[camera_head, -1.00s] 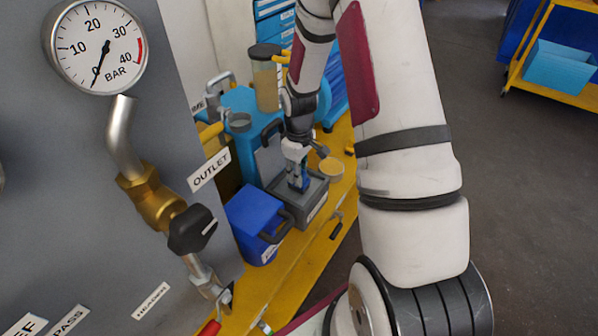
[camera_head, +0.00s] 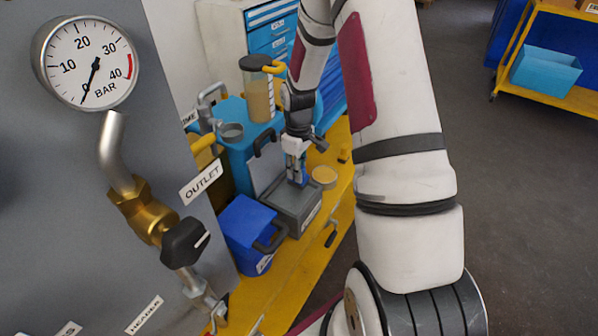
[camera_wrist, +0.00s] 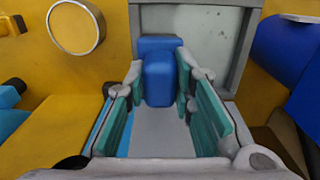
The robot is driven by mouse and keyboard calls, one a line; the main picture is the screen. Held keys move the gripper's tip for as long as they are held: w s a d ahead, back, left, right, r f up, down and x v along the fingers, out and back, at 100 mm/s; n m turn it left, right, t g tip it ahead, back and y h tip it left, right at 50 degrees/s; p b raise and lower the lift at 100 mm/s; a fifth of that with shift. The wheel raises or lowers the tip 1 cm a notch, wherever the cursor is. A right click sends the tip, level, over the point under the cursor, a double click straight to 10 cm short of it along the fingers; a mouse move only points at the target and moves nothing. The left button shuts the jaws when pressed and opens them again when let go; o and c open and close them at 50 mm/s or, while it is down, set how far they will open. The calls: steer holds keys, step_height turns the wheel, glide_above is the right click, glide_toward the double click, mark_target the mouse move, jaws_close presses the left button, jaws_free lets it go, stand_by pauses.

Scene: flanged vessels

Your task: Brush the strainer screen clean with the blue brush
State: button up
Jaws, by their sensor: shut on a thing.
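My gripper (camera_head: 297,172) is shut on the blue brush (camera_wrist: 158,75). In the wrist view the brush's blue block sits between the teal finger pads of my gripper (camera_wrist: 160,95), towards the far end. In the head view the brush is a small blue patch between the fingers, over the grey open box (camera_head: 296,222). The bristles are hidden. A round tan disc with a pale rim (camera_head: 325,176), which may be the strainer screen, lies right of the gripper. It also shows at the wrist view's upper left (camera_wrist: 76,27), apart from the gripper.
A blue bin (camera_head: 245,232) with a dark handle stands left of the grey box on the yellow bench (camera_head: 270,296). A lidded tan jar (camera_head: 261,98) stands behind. The grey panel with gauge (camera_head: 88,62) and brass valve (camera_head: 150,218) fills the left.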

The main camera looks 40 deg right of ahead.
steer(key=shift+r+p, duration=1.7)
steer(key=shift+r, duration=2.1)
steer(key=shift+a+r+b, duration=0.2)
steer(key=shift+a+b, duration=0.3)
steer(key=shift+b, duration=0.3)
steer(key=shift+s+a+r+b, duration=0.35)
steer(key=shift+s+a+b, duration=0.05)
steer(key=shift+a+b, duration=0.25)
steer(key=shift+s+a+r+b, duration=0.35)
steer(key=shift+s+a+b, duration=0.05)
steer(key=shift+a+b, duration=0.25)
steer(key=shift+f+b, duration=2.15)
steer(key=shift+f, duration=3.15)
